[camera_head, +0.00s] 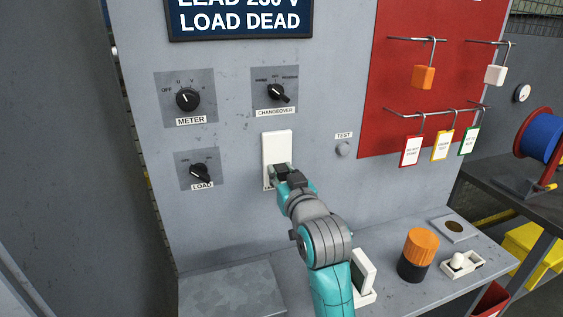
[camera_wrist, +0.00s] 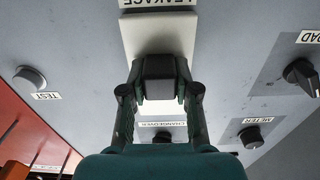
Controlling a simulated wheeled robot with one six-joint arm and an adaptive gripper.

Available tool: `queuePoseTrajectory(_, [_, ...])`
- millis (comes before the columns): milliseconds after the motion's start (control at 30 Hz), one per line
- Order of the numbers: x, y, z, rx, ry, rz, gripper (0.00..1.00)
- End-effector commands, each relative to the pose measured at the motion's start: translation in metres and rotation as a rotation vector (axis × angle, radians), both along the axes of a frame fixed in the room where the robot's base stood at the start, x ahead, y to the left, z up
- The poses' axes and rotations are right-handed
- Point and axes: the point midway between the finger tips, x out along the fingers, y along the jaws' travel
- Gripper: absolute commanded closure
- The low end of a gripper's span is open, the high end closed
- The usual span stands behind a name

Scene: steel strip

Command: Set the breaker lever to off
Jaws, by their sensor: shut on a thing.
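The breaker is a tall white plate (camera_head: 277,147) on the grey panel, below the changeover knob. Its black lever (camera_wrist: 159,72) shows in the wrist view, standing out from the white plate (camera_wrist: 155,27), which has a LEAKAGE label at its edge. My gripper (camera_head: 281,172) is at the lower half of the plate in the head view. In the wrist view my gripper (camera_wrist: 159,95) has one finger on each side of the lever and is shut on it. In the head view the gripper hides most of the lever, and no on or off marking is readable.
Meter knob (camera_head: 187,99), changeover knob (camera_head: 277,92) and load knob (camera_head: 200,172) surround the breaker. A test button (camera_head: 343,149) is to its right. A red board (camera_head: 395,75) holds hanging tags and padlocks. A shelf below carries an orange-and-black cylinder (camera_head: 418,255) and white parts.

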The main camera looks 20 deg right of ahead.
Motion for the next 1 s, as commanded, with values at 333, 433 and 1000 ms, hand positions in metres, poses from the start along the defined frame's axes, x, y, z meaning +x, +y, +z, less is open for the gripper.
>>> queuePoseTrajectory(333, [0.0, 0.0, -0.006, 0.0, 0.011, 0.0, 0.57])
queuePoseTrajectory(433, [0.0, 0.0, -0.005, 0.0, 0.009, 0.0, 0.44])
queuePoseTrajectory(1000, [-0.038, 0.0, -0.004, 0.0, 0.007, 0.0, 0.44])
